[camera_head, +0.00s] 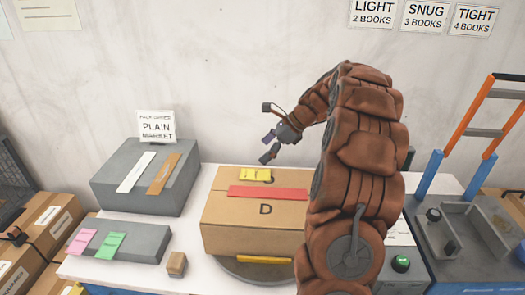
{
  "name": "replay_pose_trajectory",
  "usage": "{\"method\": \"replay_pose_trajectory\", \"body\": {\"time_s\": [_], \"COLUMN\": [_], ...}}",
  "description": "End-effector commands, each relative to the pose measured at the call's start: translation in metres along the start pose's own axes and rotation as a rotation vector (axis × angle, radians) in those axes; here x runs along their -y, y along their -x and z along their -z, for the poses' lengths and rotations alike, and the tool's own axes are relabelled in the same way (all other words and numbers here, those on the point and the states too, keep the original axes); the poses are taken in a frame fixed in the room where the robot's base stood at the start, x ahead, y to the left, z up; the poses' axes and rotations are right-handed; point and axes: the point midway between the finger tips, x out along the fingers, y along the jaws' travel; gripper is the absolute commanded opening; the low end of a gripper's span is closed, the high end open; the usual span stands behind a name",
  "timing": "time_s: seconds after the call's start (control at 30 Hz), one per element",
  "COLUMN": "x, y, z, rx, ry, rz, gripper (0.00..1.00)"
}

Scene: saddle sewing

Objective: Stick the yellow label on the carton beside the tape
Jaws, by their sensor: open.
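A red tape strip (267,193) runs across the carton's top. The yellow label (254,174) lies on the top behind the tape, near the back edge, partly over a dark printed mark. My gripper (268,147) is open and empty, above and behind the carton's back edge, apart from the label. My arm hides the carton's right end.
A grey block with white and tan strips (145,172) and a lower grey block (125,239) with pink and green labels stand left. A small wooden block (177,264) sits in front. A yellow strip (265,259) is below the carton's front. A grey tray (465,230) is right.

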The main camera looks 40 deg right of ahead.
Motion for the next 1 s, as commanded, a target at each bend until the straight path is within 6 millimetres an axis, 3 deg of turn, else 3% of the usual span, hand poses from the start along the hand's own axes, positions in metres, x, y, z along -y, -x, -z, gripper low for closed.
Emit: {"method": "replay_pose_trajectory", "body": {"time_s": [1.0], "x": [0.001], "y": [0.042], "z": [-0.001], "rx": [0.000], "ry": [0.000], "rz": [0.002], "gripper": [1.00]}}
